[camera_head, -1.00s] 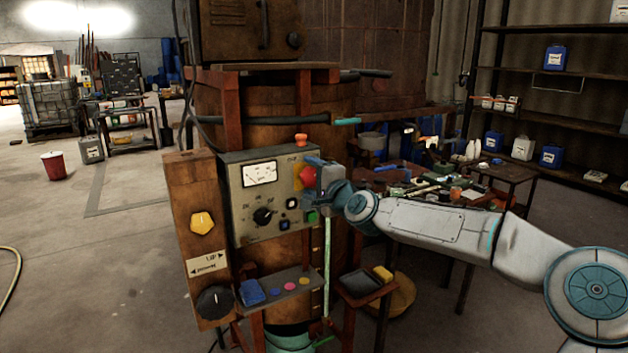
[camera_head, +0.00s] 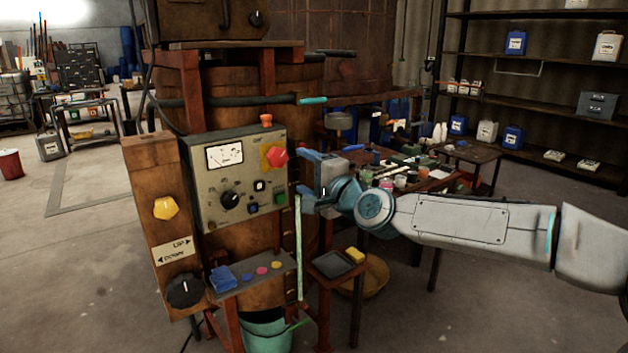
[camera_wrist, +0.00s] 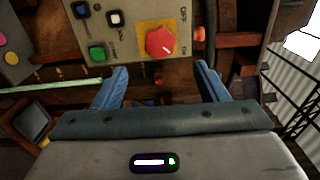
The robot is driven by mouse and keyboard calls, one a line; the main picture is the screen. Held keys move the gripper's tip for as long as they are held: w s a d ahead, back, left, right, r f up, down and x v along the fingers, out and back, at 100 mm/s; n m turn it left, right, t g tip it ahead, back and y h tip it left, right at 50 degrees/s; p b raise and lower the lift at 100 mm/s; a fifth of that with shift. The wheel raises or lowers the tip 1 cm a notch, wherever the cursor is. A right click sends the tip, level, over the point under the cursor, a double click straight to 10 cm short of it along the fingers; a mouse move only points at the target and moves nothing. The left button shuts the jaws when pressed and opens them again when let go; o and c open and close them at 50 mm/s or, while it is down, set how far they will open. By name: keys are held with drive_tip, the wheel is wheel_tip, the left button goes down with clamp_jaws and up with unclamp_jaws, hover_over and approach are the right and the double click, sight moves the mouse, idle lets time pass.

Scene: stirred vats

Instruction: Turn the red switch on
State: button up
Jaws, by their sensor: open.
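The red switch (camera_head: 277,157) is a red knob on a yellow plate at the upper right of a grey control panel (camera_head: 212,190). It also shows in the wrist view (camera_wrist: 161,43), beside the printed words OFF and ON. A small white mark on the knob points to its lower right there, towards the ON side. My gripper (camera_head: 305,172) is open and empty, just right of the panel's edge. In the wrist view its two blue fingers (camera_wrist: 161,70) stand apart on either side below the knob, with no visible contact.
A green button (camera_wrist: 97,53), a blue button and a black dial (camera_head: 229,200) share the panel. An orange knob (camera_head: 266,120) sits on top. A small shelf (camera_head: 275,277) with coloured buttons juts out below. A cluttered table (camera_head: 470,157) stands behind my arm.

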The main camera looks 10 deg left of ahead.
drive_tip(key=shift+v, duration=1.25)
